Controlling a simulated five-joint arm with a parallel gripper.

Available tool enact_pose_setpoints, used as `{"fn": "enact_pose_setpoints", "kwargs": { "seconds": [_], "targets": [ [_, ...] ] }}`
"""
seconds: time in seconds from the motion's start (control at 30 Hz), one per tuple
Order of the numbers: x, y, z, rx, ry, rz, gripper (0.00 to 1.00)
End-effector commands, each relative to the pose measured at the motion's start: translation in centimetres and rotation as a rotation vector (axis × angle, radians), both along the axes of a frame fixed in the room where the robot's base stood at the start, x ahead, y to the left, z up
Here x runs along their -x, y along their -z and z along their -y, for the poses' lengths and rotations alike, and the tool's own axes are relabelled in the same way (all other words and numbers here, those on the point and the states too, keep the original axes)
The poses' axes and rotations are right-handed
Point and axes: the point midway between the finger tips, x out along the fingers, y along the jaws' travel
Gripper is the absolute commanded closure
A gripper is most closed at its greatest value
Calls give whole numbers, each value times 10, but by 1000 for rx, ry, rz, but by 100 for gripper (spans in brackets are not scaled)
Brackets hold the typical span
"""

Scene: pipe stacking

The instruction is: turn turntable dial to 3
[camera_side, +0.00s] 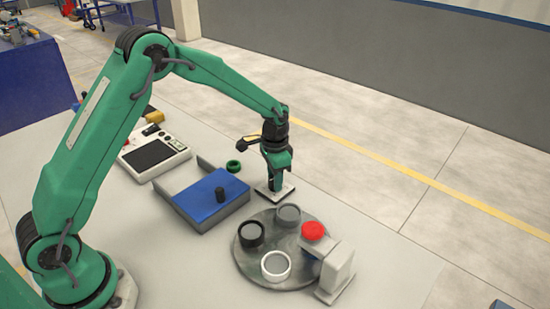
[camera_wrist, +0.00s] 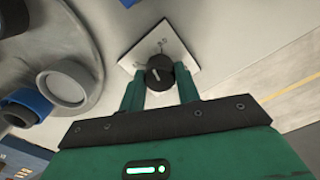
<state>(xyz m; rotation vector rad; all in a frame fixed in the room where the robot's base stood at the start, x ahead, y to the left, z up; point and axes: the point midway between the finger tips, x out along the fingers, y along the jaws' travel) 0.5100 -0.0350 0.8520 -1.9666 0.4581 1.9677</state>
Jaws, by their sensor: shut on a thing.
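The dial is a black round knob (camera_wrist: 158,73) with a light pointer mark, on a white square plate (camera_wrist: 177,46). Small markings on the plate are too small to read. My gripper (camera_wrist: 160,82) has a green finger on each side of the knob and is shut on it. In the side view my gripper (camera_side: 276,186) points down at the plate (camera_side: 289,190) and hides the knob. The grey round turntable (camera_side: 245,271) stands just in front of the plate, and its edge also shows in the wrist view (camera_wrist: 92,40).
The turntable carries a black ring (camera_side: 251,234), a grey ring (camera_side: 288,215) and a white ring (camera_side: 275,266).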

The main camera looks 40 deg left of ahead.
Motion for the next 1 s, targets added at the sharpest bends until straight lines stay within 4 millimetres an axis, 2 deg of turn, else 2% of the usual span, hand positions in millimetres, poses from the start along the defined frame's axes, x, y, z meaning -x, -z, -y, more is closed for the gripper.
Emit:
{"fn": "enact_pose_setpoints", "kwargs": {
  "seconds": [0.5, 0.73, 1.0],
  "targets": [
    [0, -2, 0, 0, 422, 1, 91],
    [0, -2, 0, 0, 506, 1, 91],
    [0, -2, 0, 0, 526, 1, 91]
  ]
}}
